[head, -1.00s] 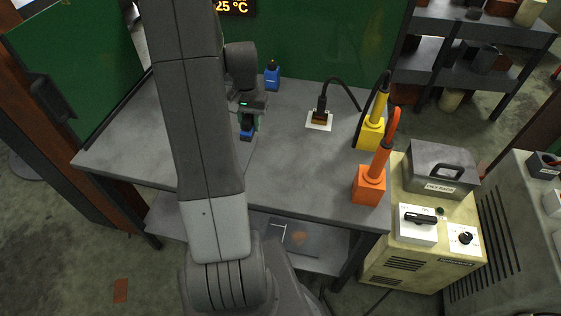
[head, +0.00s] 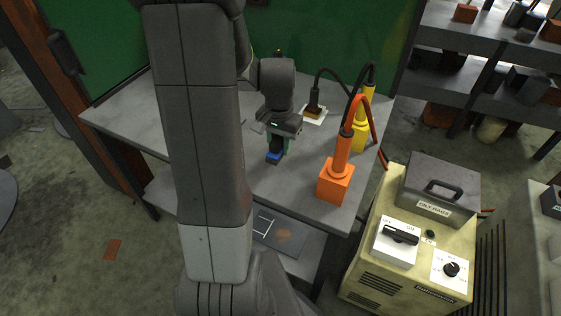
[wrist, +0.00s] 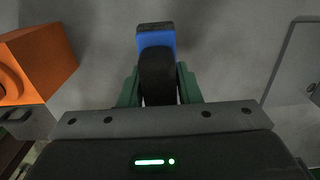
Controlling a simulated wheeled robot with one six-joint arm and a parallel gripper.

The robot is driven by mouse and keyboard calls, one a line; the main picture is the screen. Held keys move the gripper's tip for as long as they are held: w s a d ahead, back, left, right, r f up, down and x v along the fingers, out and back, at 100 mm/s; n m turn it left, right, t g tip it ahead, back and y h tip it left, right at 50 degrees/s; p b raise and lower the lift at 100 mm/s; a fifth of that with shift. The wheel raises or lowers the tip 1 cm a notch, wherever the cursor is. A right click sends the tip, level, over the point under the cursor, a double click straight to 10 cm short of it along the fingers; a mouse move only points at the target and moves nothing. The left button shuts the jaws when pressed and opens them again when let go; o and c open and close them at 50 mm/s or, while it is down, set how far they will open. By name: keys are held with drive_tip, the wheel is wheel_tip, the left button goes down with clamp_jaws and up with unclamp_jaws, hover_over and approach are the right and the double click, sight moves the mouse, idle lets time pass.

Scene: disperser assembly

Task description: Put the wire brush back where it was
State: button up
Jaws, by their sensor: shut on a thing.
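My gripper (head: 274,153) is shut on a blue-and-black tool, which I take to be the wire brush (head: 273,158). In the wrist view, its dark rounded handle (wrist: 157,76) lies between the green fingers, with a blue block (wrist: 156,40) and a dark strip beyond. In the head view my gripper points down over the grey table (head: 222,142), left of the orange block (head: 335,182). I cannot tell whether the brush touches the table.
The orange block bears an upright orange tool with a cable; it also shows in the wrist view (wrist: 45,62). A yellow block (head: 360,134) stands behind it. A dark tool (head: 314,104) sits on a white pad. A yellowish cabinet (head: 400,295) stands right of the table.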

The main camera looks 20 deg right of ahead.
sight(279, 166)
drive_tip(key=shift+f, duration=2.75)
drive_tip(key=shift+f+b, duration=0.2)
drive_tip(key=shift+b, duration=0.1)
drive_tip(key=o, duration=1)
wheel_tip(279, 166, up, 12)
drive_tip(key=shift+r+p, duration=0.2)
drive_tip(key=shift+p, duration=0.45)
